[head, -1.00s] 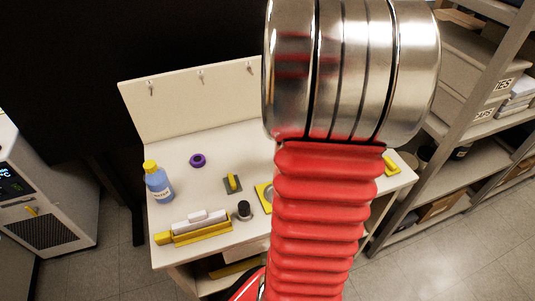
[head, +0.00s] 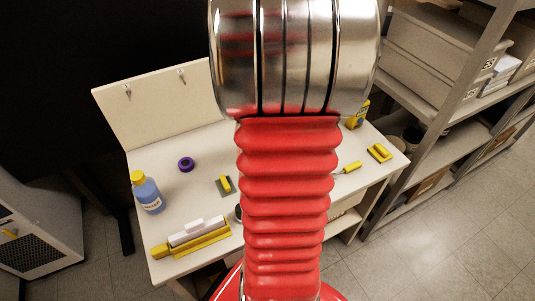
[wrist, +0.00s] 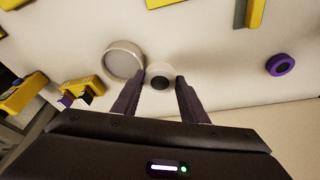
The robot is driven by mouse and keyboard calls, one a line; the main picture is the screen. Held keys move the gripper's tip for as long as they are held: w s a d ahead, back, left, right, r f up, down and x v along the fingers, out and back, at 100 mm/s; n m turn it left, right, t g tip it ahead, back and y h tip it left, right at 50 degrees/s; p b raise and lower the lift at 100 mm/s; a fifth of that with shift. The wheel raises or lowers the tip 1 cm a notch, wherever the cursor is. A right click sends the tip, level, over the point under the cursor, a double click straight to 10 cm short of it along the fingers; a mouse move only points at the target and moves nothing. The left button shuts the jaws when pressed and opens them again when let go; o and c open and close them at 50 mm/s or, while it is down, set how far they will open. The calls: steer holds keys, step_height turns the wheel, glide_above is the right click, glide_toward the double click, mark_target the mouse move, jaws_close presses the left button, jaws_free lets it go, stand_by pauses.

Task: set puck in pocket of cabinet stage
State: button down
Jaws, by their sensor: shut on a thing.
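In the wrist view the two dark fingers of my gripper (wrist: 158,98) stand on either side of a small pale round piece with a dark centre (wrist: 160,70), which I take to be the puck. My gripper is shut on it. A larger round piece (wrist: 124,63) with a pale rim and grey middle is just left of it, close to the left finger. I cannot tell whether this is the stage's pocket. In the head view my own arm hides my gripper and the puck.
The pale bench (head: 190,143) carries a purple ring (head: 186,164), a blue bottle (head: 148,193), a yellow-and-white tool (head: 198,233) and a yellow-topped block (head: 224,185). Yellow items (head: 379,153) lie at its right end. Shelving (head: 455,125) stands to the right.

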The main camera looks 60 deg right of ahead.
step_height(320, 180, down, 5)
steer(key=shift+s+r, duration=0.1)
stand_by(0.3)
steer(key=shift+f, duration=1.95)
steer(key=c, duration=1.4)
jaws_free()
steer(key=shift+f, duration=0.1)
steer(key=shift+o, duration=0.2)
steer(key=v, duration=1.2)
